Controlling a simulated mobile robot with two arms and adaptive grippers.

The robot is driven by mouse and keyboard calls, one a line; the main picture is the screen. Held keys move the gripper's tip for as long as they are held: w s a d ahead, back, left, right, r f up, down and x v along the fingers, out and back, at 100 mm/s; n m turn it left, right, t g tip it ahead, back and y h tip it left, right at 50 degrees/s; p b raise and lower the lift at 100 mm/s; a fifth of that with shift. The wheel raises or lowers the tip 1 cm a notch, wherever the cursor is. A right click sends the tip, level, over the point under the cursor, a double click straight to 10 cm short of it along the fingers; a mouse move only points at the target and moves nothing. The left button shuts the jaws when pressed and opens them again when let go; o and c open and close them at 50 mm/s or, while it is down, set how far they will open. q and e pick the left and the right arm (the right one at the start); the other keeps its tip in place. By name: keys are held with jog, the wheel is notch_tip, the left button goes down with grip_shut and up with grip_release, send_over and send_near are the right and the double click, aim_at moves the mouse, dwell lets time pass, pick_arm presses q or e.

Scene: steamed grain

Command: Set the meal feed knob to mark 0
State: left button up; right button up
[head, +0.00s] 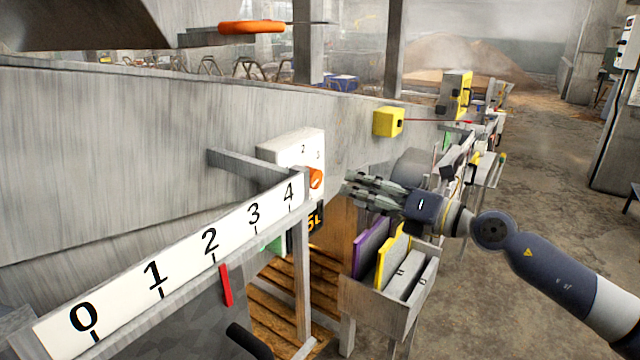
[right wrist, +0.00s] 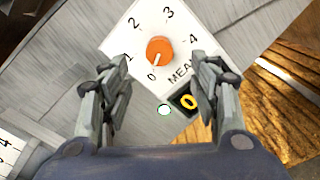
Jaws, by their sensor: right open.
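In the head view the knob (head: 316,179) shows from the side on the hopper wall. My right gripper (head: 354,184) is open and empty, facing the knob with a gap. In the right wrist view its fingers (right wrist: 160,72) stand left and right below the knob, not touching it. My left gripper is not in view.
A black display (right wrist: 186,102) with a yellow digit is beside the dial. A long white scale (head: 185,262) with a red pointer (head: 226,285) runs along the front left. A bin with purple and yellow boards (head: 370,246) stands below my right gripper.

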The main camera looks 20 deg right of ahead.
aim_at(318, 178)
jog(key=p+x, duration=0.3)
jog(key=x, duration=0.5)
jog(key=shift+w+a+r, duration=0.15)
jog(key=shift+w+a, duration=0.5)
jog(key=shift+w, duration=0.15)
jog(key=shift+c, duration=0.6)
jog(key=c, duration=1)
jog(key=shift+o, duration=0.2)
